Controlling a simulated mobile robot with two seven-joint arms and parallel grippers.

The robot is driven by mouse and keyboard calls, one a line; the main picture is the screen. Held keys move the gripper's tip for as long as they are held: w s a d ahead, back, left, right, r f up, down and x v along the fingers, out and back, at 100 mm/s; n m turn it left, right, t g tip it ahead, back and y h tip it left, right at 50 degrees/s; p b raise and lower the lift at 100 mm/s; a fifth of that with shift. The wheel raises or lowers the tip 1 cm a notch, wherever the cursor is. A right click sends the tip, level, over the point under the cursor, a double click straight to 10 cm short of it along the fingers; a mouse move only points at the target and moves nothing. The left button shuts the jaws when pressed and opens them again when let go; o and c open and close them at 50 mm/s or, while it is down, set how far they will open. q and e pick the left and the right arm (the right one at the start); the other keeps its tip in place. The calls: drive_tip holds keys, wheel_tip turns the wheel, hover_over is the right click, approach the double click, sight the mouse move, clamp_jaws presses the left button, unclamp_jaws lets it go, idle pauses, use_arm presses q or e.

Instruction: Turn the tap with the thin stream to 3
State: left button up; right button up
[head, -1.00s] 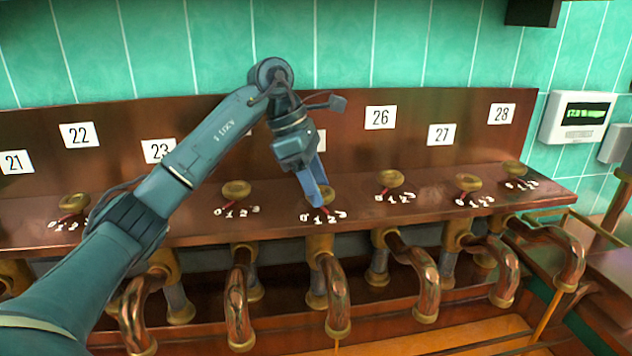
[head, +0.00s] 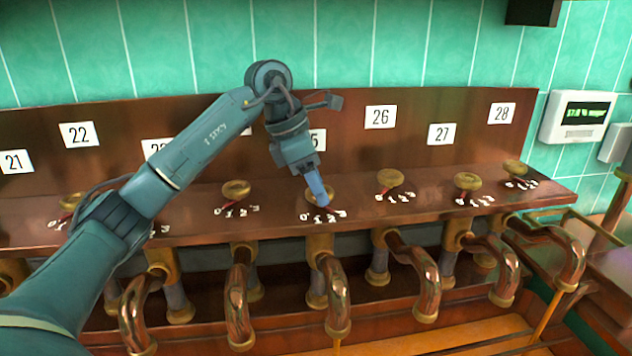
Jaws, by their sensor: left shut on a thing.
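The tap under the partly covered sign ending in 5 has a brass knob (head: 313,195) on the copper counter, with a scale 0 to 3 in front of it. My left gripper (head: 321,199) comes down over this knob, shut on the tap's handle, and hides most of the handle and pointer. Below, its copper spout (head: 338,297) lets out a thin stream (head: 337,343) at the bottom edge. The spout under 28 (head: 570,262) also runs, with a longer, wider-looking stream (head: 546,318). My right gripper is not in view.
Similar brass knobs stand on both sides, such as those under 26 (head: 390,180) and 27 (head: 467,182). A copper backboard (head: 360,155) with number signs rises behind. A white display box (head: 577,117) hangs on the tiled wall at right.

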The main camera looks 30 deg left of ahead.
use_arm(q)
drive_tip(key=shift+n+t+y, duration=0.3)
drive_tip(key=shift+n+y, duration=0.1)
drive_tip(key=shift+n, duration=0.8)
drive_tip(key=o, duration=1)
drive_tip(key=v, duration=1.2)
drive_tip(key=shift+d, duration=0.1)
drive_tip(key=shift+s, duration=0.1)
